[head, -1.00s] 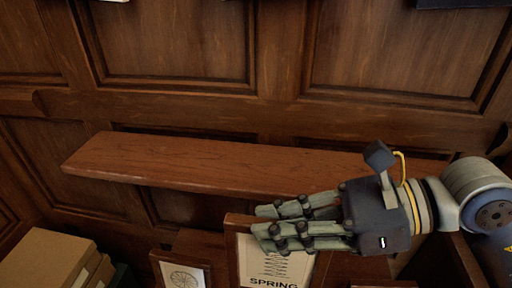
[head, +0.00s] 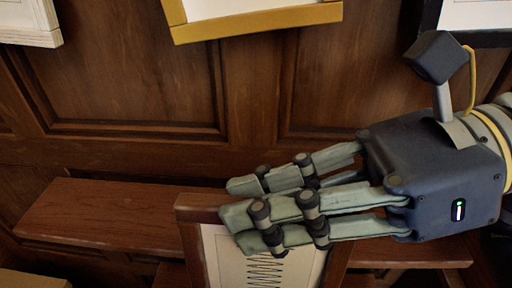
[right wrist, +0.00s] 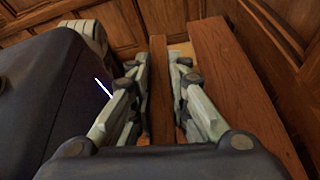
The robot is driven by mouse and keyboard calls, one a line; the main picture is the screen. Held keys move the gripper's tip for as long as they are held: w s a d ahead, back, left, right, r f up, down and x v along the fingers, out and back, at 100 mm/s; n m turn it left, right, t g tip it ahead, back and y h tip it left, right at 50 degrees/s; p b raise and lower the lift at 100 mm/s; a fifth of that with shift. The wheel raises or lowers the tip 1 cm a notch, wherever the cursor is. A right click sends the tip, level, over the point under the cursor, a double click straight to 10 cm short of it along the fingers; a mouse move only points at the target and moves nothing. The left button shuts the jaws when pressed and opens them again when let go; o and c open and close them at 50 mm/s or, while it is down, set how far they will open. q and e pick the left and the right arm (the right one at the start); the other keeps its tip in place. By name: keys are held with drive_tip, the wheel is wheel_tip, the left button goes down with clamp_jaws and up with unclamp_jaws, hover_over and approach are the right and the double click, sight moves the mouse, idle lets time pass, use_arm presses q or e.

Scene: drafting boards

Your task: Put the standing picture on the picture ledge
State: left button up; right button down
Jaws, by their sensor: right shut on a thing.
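The standing picture (head: 228,262) has a brown wooden frame and a pale sheet with a dark zigzag drawing. Its lower part is cut off by the bottom of the head view. My right gripper (head: 234,206) is shut on it, with fingers across its upper part. In the right wrist view the frame's edge (right wrist: 160,95) shows between the fingers. The picture ledge (head: 105,212) is a brown wooden shelf along the panelled wall. The picture is in front of it and hides its middle. The ledge also shows in the right wrist view (right wrist: 232,75), right of the fingers. My left gripper is not in view.
Above the ledge, a yellow-framed picture (head: 255,22), a white-framed one (head: 30,38) and a black-framed one (head: 430,25) are on the wall. A cardboard-coloured box (head: 30,280) is at the lower left. The left part of the ledge is bare.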

use_arm(q)
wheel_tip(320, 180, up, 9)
drive_tip(key=p, duration=0.8)
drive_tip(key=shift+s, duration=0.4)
use_arm(e)
drive_tip(key=w+f, duration=0.2)
drive_tip(key=w, duration=0.5)
drive_tip(key=w+f, duration=0.2)
drive_tip(key=w, duration=0.5)
drive_tip(key=shift+f, duration=0.35)
drive_tip(key=shift+f, duration=0.2)
drive_tip(key=c, duration=1.5)
unclamp_jaws()
drive_tip(key=shift+c, duration=0.2)
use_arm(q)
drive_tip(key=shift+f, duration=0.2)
